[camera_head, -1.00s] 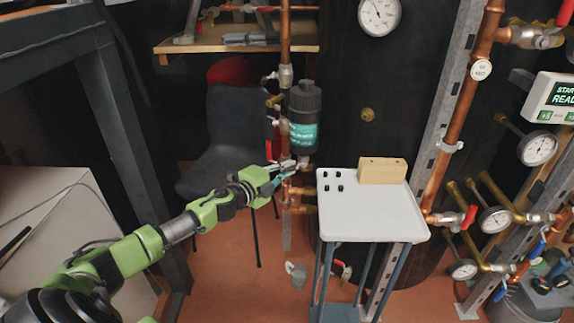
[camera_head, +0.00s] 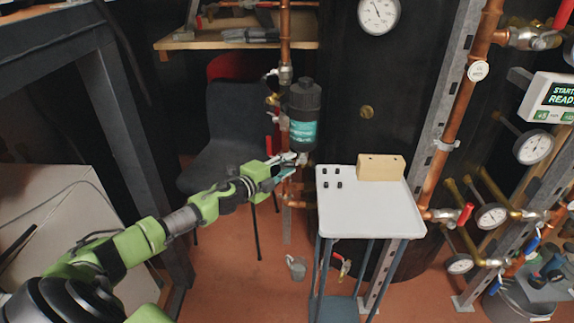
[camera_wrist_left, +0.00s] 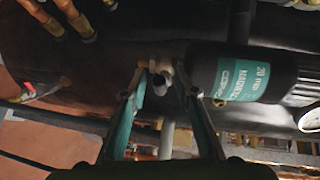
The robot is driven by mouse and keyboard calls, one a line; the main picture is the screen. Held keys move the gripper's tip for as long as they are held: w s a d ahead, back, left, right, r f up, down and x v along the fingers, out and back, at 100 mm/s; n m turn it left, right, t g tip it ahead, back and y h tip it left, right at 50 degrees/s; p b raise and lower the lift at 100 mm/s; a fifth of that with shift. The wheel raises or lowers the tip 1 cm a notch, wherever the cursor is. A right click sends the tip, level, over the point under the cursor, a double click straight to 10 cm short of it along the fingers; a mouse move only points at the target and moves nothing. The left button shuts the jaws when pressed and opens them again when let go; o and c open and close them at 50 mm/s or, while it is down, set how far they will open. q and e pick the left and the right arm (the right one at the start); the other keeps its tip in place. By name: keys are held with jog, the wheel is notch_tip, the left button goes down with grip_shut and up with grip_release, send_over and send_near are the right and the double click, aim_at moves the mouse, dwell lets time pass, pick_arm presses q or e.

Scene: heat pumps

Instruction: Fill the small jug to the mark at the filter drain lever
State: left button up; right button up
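The filter (camera_head: 304,115) is a black canister with a teal label on the copper pipework; it also shows in the wrist view (camera_wrist_left: 240,75). A small metal drain fitting (camera_wrist_left: 158,75) shows beside it; which part is the lever is unclear. My left gripper (camera_head: 296,160) is just below the filter. In the wrist view, its fingers (camera_wrist_left: 164,90) are apart, with the fitting near and between the tips; contact cannot be told. The small grey jug (camera_head: 297,268) stands on the floor below, left of the stand. Its mark is too small to see. My right gripper is out of view.
A white-topped stand (camera_head: 375,212) with a wooden block (camera_head: 381,168) and small black pieces is right of the gripper. A dark chair (camera_head: 228,125) is behind left. Copper pipes, valves and gauges (camera_head: 492,217) crowd the right. Floor around the jug is open.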

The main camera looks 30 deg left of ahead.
pick_arm(q)
jog(key=shift+s, duration=0.1)
jog(key=s+a+r, duration=0.1)
jog(key=s+r, duration=0.1)
jog(key=s, duration=0.9)
jog(key=shift+s, duration=0.3)
jog(key=shift+a, duration=0.1)
dwell(0.7)
